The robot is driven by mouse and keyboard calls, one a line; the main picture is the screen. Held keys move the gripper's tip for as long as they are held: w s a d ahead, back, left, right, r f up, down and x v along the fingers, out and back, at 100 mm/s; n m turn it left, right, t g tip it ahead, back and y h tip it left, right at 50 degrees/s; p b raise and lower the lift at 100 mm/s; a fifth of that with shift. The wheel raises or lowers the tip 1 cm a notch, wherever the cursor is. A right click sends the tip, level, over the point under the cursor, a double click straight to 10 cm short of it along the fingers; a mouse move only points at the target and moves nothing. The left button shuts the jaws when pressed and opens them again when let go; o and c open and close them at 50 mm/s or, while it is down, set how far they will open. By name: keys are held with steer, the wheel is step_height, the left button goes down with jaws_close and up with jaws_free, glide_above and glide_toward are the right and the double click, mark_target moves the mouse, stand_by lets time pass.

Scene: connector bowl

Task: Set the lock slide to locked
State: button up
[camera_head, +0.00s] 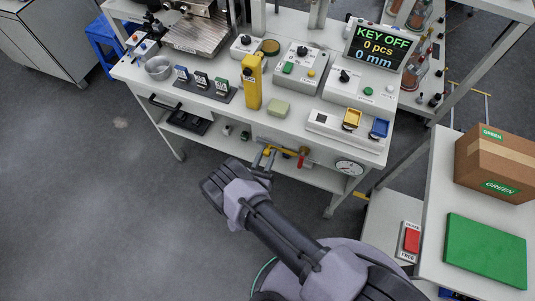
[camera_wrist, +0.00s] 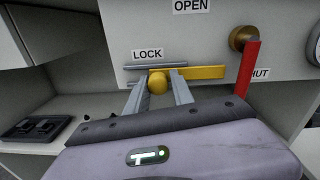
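The lock slide is a yellow bar (camera_wrist: 205,73) with a round yellow knob (camera_wrist: 157,83) at its left end. In the wrist view it sits in a grey rail below the LOCK label (camera_wrist: 147,55), the knob under the label and the bar reaching right toward the red handle. My gripper (camera_wrist: 158,84) has one finger on each side of the knob, with a narrow gap seeming to show on both sides. In the head view my gripper (camera_head: 266,158) is at the bench's front, and its fingertips are hard to make out.
A red lever (camera_wrist: 247,72) hangs down right of the slide, partly covering the SHUT label; an OPEN label (camera_wrist: 190,5) is above. A pressure dial (camera_head: 348,168) is further right on the bench front. A lower shelf (camera_wrist: 30,155) with a black item lies left. The bench top (camera_head: 215,110) holds several devices.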

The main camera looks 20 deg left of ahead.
steer(key=o, duration=0.3)
steer(key=shift+d, duration=0.25)
steer(key=shift+o, duration=0.3)
steer(key=shift+a, duration=0.1)
steer(key=shift+s, duration=0.1)
steer(key=s+a+p, duration=0.1)
steer(key=s+p, duration=0.1)
steer(key=s, duration=1.5)
steer(key=shift+s+p, duration=0.15)
steer(key=shift+p, duration=0.25)
